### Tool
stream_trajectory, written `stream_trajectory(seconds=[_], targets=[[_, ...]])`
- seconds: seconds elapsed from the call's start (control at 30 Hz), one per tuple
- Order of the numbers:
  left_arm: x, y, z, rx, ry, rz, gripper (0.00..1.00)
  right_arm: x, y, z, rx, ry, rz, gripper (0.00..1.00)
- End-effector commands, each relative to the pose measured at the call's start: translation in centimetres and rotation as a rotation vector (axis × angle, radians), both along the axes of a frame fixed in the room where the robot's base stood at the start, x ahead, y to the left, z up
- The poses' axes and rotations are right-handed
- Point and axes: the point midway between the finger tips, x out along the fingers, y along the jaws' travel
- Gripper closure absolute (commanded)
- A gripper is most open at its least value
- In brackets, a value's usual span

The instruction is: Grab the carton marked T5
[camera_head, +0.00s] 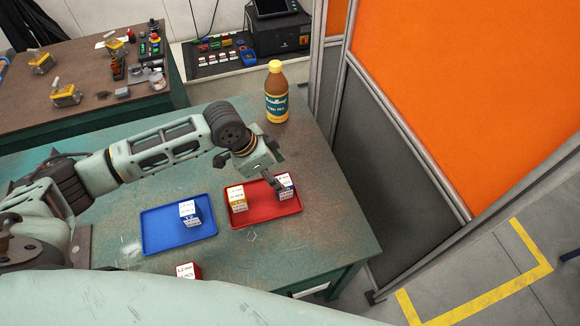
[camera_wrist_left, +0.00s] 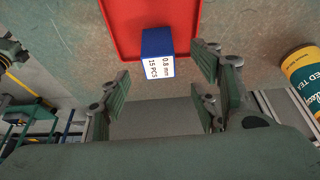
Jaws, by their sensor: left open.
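My left gripper (camera_head: 273,182) is open and empty, just above the red tray (camera_head: 262,215). A white-topped carton with blue sides (camera_head: 285,187) stands at the tray's right end, close to the fingertips. In the left wrist view this carton (camera_wrist_left: 157,50) reads "0.8 mm 15 PCS" and lies ahead of the open fingers, not gripped. A second carton, white and yellow-orange (camera_head: 237,198), stands at the tray's left end. Another carton with blue sides (camera_head: 189,213) stands on the blue tray (camera_head: 165,235). A red carton (camera_head: 188,271) is partly hidden at the front. I cannot read T5 on any carton. My right gripper is not in view.
A tea bottle (camera_head: 277,95) stands at the back of the green table (camera_head: 335,225). Orange partition panels (camera_head: 470,80) rise along the right. A second bench (camera_head: 100,75) with tools stands at the back left. The table is clear right of the red tray.

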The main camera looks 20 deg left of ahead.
Motion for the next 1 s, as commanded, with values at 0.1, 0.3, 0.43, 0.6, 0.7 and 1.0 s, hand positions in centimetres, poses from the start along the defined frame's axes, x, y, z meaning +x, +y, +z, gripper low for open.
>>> stream_trajectory(seconds=[0.1,0.3,0.43,0.6,0.7,1.0], targets=[[0.2,-0.4,-1.1,0.000,0.002,-0.001,0.43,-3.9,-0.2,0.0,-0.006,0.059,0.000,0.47],[0.8,-1.0,-2.9,0.000,0.002,0.001,0.43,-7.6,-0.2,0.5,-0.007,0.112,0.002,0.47],[1.3,-1.5,-4.4,0.000,0.002,0.001,0.43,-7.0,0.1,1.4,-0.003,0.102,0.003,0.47],[1.7,-2.0,-6.4,-0.001,0.001,0.000,0.43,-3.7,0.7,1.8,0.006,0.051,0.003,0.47],[1.8,-2.1,-6.9,0.000,0.000,0.000,0.43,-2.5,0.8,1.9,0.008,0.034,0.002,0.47],[1.8,-2.1,-7.0,0.000,0.000,-0.001,0.51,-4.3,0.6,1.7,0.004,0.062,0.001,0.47]])
